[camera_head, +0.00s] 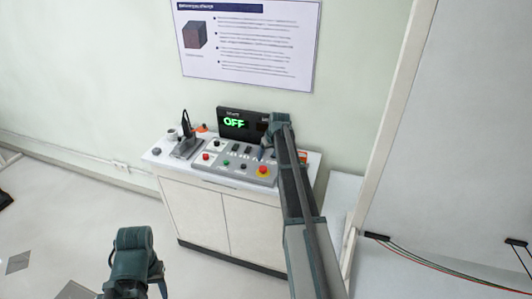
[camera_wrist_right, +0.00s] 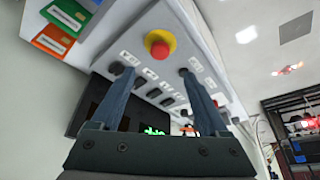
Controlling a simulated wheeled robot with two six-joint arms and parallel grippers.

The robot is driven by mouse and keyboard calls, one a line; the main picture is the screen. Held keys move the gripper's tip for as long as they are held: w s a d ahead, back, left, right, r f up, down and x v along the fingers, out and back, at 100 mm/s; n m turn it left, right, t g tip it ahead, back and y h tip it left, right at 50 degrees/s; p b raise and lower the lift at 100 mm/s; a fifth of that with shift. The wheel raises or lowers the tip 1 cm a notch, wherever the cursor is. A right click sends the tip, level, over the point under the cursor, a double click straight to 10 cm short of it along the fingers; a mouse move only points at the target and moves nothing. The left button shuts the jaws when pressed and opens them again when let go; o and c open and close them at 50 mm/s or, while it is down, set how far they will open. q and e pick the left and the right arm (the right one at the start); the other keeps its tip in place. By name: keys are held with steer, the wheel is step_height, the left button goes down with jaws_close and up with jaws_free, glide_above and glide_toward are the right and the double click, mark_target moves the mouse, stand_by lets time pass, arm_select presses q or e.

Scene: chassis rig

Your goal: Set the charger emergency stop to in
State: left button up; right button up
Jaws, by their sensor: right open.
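The emergency stop, a red mushroom button on a yellow base (camera_head: 263,171), sits at the front right corner of the grey control panel (camera_head: 213,166). It also shows in the right wrist view (camera_wrist_right: 159,43), beyond the fingertips. Whether it is pressed in or out I cannot tell. My right gripper (camera_head: 266,151) is over the right part of the panel, behind the button in the head view. In the right wrist view its two fingers (camera_wrist_right: 153,72) are apart with nothing between them. Part of my left arm's end (camera_head: 135,262) shows low at left; its fingers are not clear.
A black display (camera_head: 238,124) reading OFF in green stands behind the panel. A red button (camera_head: 206,156), a black handset-like device (camera_head: 186,146) and a white cup (camera_head: 171,135) are at left on the white cabinet (camera_head: 215,213). Coloured cards (camera_wrist_right: 52,40) lie beside the panel.

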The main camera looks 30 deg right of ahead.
arm_select(q)
step_height(320, 180, up, 2)
steer(key=shift+r+p, duration=0.25)
steer(key=shift+p, duration=0.45)
arm_select(e)
steer(key=v, duration=0.2)
steer(key=shift+s+r, duration=0.2)
steer(key=shift+r, duration=0.1)
steer(key=s+a+f+n+g+b, duration=0.1)
steer(key=s+a, duration=0.4)
steer(key=a, duration=0.7)
steer(key=s+a+f+n+g+b, duration=0.15)
steer(key=s+a, duration=0.25)
steer(key=a, duration=0.9)
arm_select(q)
step_height(320, 180, down, 3)
steer(key=shift+f+b, duration=0.15)
steer(key=shift+b, duration=0.25)
arm_select(e)
steer(key=s+a+f+n+g, duration=0.1)
steer(key=s+a, duration=0.8)
steer(key=s, duration=0.2)
steer(key=s+a+f+n+g+h, duration=0.1)
steer(key=s+a, duration=0.8)
steer(key=s, duration=0.3)
steer(key=shift+s+a, duration=0.15)
steer(key=shift+s, duration=0.05)
